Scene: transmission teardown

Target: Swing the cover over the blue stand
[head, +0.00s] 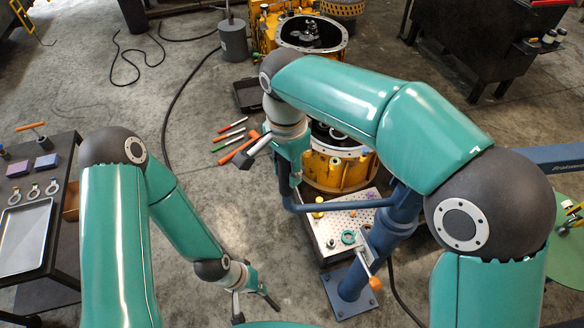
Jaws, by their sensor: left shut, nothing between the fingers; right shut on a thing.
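My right gripper (294,178) is shut near the upright end of a blue bar (335,207). The bar runs right to a blue post (398,212) on a square foot plate (351,291). It looks shut on this bar, though the contact is partly hidden. Just behind and to the right is a yellow round housing (338,174), its top partly covered by my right arm. I cannot tell for sure which part is the cover or which blue thing is the stand. My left gripper (255,301) is shut and empty, low over the floor.
A perforated plate (340,229) with small parts lies before the housing. A black table with a tray (25,238) stands at left. Hand tools (231,136) lie on the floor. A blue beam (545,156) and green disc (566,245) are at right.

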